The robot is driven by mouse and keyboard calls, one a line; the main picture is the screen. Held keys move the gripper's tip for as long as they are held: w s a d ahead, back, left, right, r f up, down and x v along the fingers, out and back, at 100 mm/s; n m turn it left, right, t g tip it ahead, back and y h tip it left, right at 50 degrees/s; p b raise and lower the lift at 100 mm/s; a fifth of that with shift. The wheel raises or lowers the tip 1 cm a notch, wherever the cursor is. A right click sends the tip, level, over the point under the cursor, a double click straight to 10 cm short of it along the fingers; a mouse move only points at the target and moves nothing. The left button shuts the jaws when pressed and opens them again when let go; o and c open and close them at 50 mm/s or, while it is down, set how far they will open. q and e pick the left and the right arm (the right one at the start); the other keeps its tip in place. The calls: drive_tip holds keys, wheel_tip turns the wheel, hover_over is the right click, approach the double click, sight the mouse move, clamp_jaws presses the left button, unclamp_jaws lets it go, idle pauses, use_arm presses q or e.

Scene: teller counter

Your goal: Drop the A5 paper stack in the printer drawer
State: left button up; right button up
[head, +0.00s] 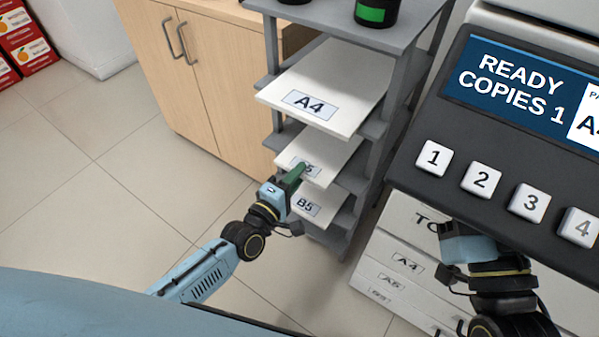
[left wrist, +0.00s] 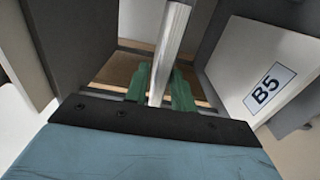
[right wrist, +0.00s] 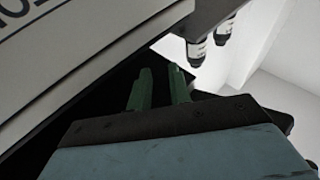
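The A5 paper stack (head: 335,158) lies on the middle level of the grey rack, its front end sticking out and its label partly covered by my left gripper. My left gripper (head: 297,176) is at that front edge. In the left wrist view its green fingers (left wrist: 162,85) are on both sides of the stack (left wrist: 172,40), which fills the gap between them. The printer's A5 drawer (head: 391,283) looks shut, below the A4 drawer (head: 407,263). My right gripper (right wrist: 160,85) is open and empty beside the printer; its fingertips are hidden in the head view.
The A4 stack (head: 330,90) is above the A5 stack, and the B5 stack (head: 318,206) below. The printer panel (head: 500,150) overhangs the drawers at right. A wooden cabinet (head: 215,85) stands behind. The tiled floor (head: 100,200) at left is clear.

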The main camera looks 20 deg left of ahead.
use_arm(q)
clamp_jaws()
wheel_tip(320, 180, up, 3)
drive_tip(key=shift+f+p, duration=0.15)
drive_tip(key=shift+p, duration=1.1)
